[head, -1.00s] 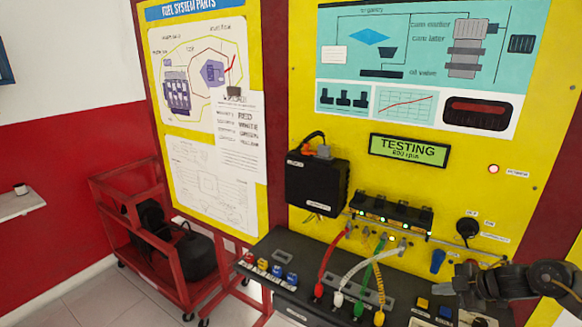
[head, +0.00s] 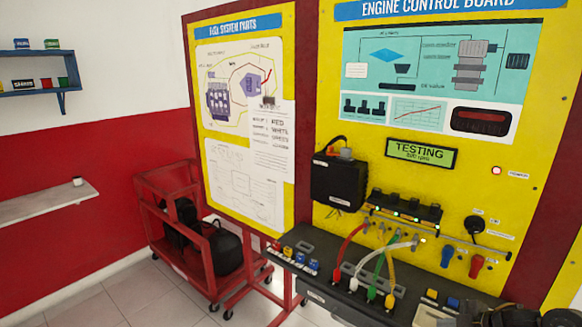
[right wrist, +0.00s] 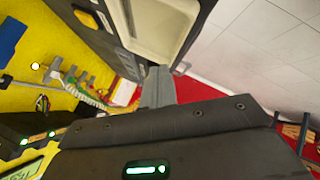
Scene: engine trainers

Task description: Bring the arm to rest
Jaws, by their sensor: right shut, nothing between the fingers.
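My right gripper (right wrist: 157,80) shows in the right wrist view, shut with nothing between its fingers. Its dark body, with a green-lit strip, fills the bottom of that view. My left arm and gripper are in no frame.
The yellow engine control board (head: 350,238) stands above a dark console (head: 325,270) with red, white, green and yellow cables. A red cart (head: 150,235) stands left on the tiled floor. A wall shelf (head: 40,206) is further left. The display reads TESTING.

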